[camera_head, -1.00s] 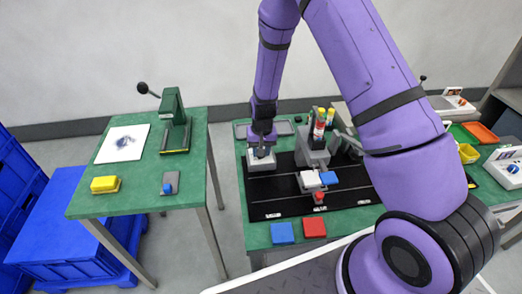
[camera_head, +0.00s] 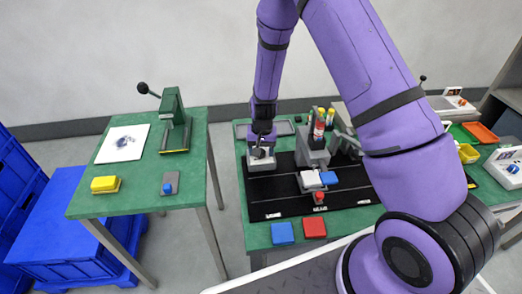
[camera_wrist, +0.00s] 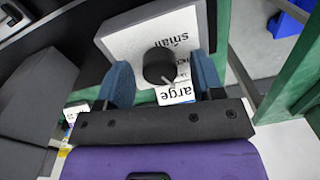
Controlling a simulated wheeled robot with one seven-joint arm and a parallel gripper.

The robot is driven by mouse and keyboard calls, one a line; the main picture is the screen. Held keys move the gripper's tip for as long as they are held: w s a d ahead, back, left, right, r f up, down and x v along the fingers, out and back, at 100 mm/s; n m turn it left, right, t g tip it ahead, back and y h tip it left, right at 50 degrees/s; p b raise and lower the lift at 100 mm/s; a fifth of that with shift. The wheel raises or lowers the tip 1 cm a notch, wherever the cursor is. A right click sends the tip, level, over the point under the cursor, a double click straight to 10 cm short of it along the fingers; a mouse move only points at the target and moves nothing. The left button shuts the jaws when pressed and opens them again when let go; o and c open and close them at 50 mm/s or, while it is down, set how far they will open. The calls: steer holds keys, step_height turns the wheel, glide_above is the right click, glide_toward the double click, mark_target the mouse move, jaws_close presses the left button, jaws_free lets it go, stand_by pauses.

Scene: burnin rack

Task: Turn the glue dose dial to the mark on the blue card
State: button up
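The glue dose dial is a black round knob (camera_wrist: 158,65) on a light grey box (camera_wrist: 125,38) with printed words; "small" and part of "large" can be read. A pale pointer line on the knob's rim points toward the labels at lower right, between the partly hidden middle word and "large". My gripper (camera_wrist: 164,80) is open, its blue fingers on either side of the knob with gaps to it. In the head view my gripper (camera_head: 262,146) is over the box (camera_head: 265,164) at the back left of the black mat. A flat blue square (camera_head: 283,232) lies at the front edge; no mark is readable.
A red square (camera_head: 314,227) lies beside the blue one. On the black mat (camera_head: 285,204) stand a grey fixture (camera_head: 312,150) and white and blue blocks (camera_head: 329,177). A separate green table (camera_head: 140,195) with a press stands left, across a gap.

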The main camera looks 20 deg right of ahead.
step_height(320, 180, up, 11)
steer(key=shift+d, duration=0.2)
stand_by(0.6)
steer(key=shift+s, duration=0.1)
steer(key=s+d+r+n+t, duration=0.15)
steer(key=s+r, duration=0.35)
steer(key=r, duration=0.6)
steer(key=s+d+r+t, duration=0.15)
steer(key=s+r, duration=0.45)
steer(key=r, duration=0.6)
steer(key=s+d+r+n+t, duration=0.1)
steer(key=s+r, duration=0.4)
steer(key=s, duration=0.5)
steer(key=s+d+r+n+t, duration=0.1)
steer(key=s+r, duration=0.3)
steer(key=s, duration=0.7)
steer(key=shift+d+r, duration=0.35)
steer(key=shift+d, duration=0.4)
